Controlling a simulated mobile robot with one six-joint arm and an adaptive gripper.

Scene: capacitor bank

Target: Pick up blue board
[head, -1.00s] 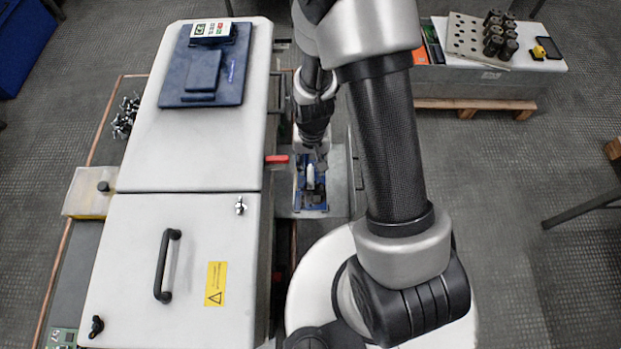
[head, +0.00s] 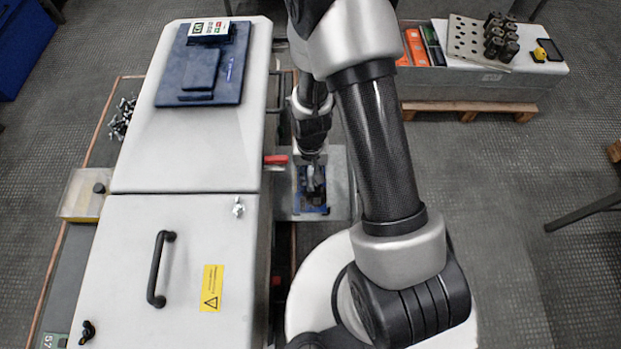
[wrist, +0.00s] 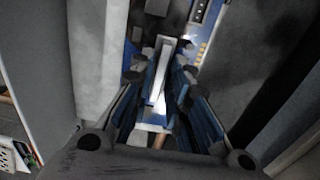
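The blue board (head: 312,205) lies on a grey metal plate between the two cabinets, low beside my base. It also shows in the wrist view (wrist: 152,126), with a pale upright block (wrist: 160,75) standing on it. My gripper (head: 313,180) is directly above the board and covers part of it in the head view. In the wrist view its two fingers (wrist: 160,100) are spread on either side of the pale block, with a gap visible between them. I cannot tell whether the fingers touch the block.
A large white cabinet (head: 185,150) stands close on the left, with a red handle (head: 275,160) sticking out towards the plate. A dark blue tray (head: 203,90) lies on the cabinet. The grey plate (head: 338,180) has a bare strip right of the board.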

